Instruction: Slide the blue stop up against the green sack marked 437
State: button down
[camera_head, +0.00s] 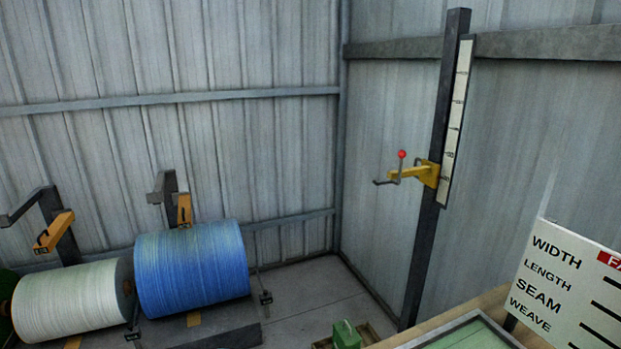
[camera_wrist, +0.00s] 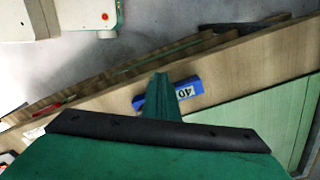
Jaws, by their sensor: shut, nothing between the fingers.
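In the wrist view my gripper (camera_wrist: 160,80) is shut and empty, its green fingers together. Just behind the fingers lies a small blue block (camera_wrist: 187,89) with a white label reading "40", seen upside down; it may be the blue stop. It sits at a wooden strip along a pale green surface (camera_wrist: 255,118). The fingers cover its middle; whether they touch it I cannot tell. No green sack marked 437 can be made out in either view.
In the head view a large blue roll (camera_head: 192,268) and a white roll (camera_head: 68,301) stand left. A post with a yellow bracket (camera_head: 428,174) rises right of centre. A sign (camera_head: 575,290) listing width, length, seam and weave stands right, by a green-topped table (camera_head: 470,337).

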jog(key=shift+w+d, duration=0.35)
jog(key=shift+d, duration=0.5)
jog(key=shift+w+d, duration=0.35)
jog(key=shift+d, duration=0.5)
jog(key=shift+w+d, duration=0.35)
jog(key=shift+d, duration=0.5)
dwell(0.4)
jog(key=shift+s+a, duration=0.1)
jog(key=shift+a, duration=0.05)
jog(key=shift+s+a, duration=0.3)
jog(key=shift+a, duration=0.5)
jog(key=shift+r, duration=4)
